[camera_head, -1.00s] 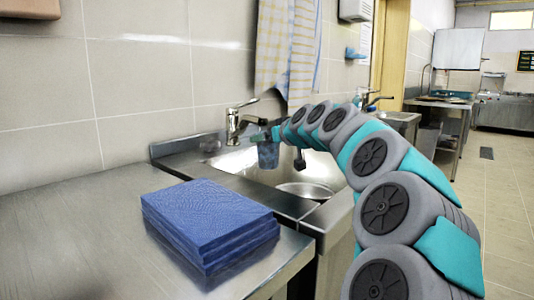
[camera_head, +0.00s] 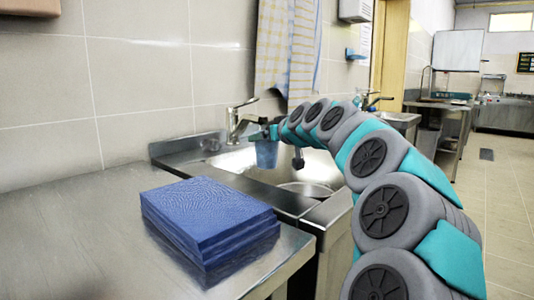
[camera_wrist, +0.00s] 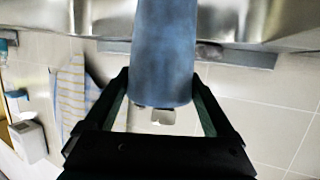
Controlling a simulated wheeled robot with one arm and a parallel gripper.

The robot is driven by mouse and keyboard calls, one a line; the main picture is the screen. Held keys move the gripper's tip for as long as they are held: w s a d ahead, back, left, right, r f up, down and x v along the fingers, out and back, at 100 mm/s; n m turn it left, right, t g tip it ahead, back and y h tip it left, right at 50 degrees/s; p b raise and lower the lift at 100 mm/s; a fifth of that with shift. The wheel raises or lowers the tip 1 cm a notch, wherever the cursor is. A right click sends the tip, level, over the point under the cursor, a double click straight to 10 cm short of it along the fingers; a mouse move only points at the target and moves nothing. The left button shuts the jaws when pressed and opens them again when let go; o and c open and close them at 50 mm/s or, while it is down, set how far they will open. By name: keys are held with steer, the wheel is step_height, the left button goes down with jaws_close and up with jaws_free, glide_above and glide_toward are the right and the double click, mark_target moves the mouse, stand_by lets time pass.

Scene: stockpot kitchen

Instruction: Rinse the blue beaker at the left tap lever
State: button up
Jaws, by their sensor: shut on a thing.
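The blue beaker (camera_head: 266,154) is held over the sink basin in the head view, close below the spout of the left tap (camera_head: 234,124). My gripper (camera_head: 272,132) is shut on the beaker near its upper part. In the wrist view the beaker (camera_wrist: 163,55) fills the middle between the two dark fingers of my gripper (camera_wrist: 160,100). The tap's lever (camera_head: 246,103) stands at the top of the tap. I cannot tell whether water runs or whether the beaker is directly under the spout.
A stack of blue cloths (camera_head: 208,222) lies on the steel counter (camera_head: 80,230) left of the sink (camera_head: 240,160). A striped towel (camera_head: 286,50) hangs on the tiled wall above. A second tap (camera_head: 370,99) stands farther right, behind my arm.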

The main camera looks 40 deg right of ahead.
steer(key=shift+d, duration=0.2)
steer(key=shift+d+b, duration=0.35)
steer(key=shift+d, duration=0.05)
steer(key=s+b, duration=0.4)
steer(key=s, duration=0.4)
steer(key=shift+d, duration=0.3)
stand_by(0.5)
stand_by(1.1)
steer(key=s+r, duration=0.4)
steer(key=s, duration=0.1)
steer(key=shift+d, duration=0.15)
stand_by(0.4)
